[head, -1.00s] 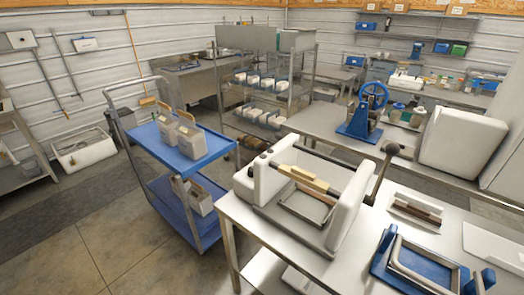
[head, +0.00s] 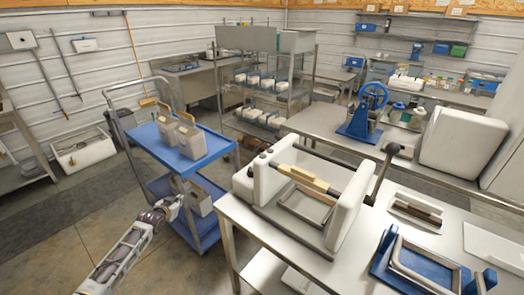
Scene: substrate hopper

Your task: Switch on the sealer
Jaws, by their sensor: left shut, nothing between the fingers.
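A white machine (head: 345,207) with upright side walls, a cream-coloured cross bar and a dark-knobbed lever stands on the metal table at centre right; it looks like the sealer. No switch on it can be made out. My left gripper (head: 177,203) comes in from the lower left. It is shut and empty, in front of the lower part of the blue cart, left of the machine and well apart from it. My right gripper is not in view.
A blue cart (head: 205,151) with pale bags on both shelves stands left of the metal table (head: 245,218). A blue frame (head: 382,262) and a small dark-topped tray (head: 416,211) lie on the table's right part. Floor at lower left is clear.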

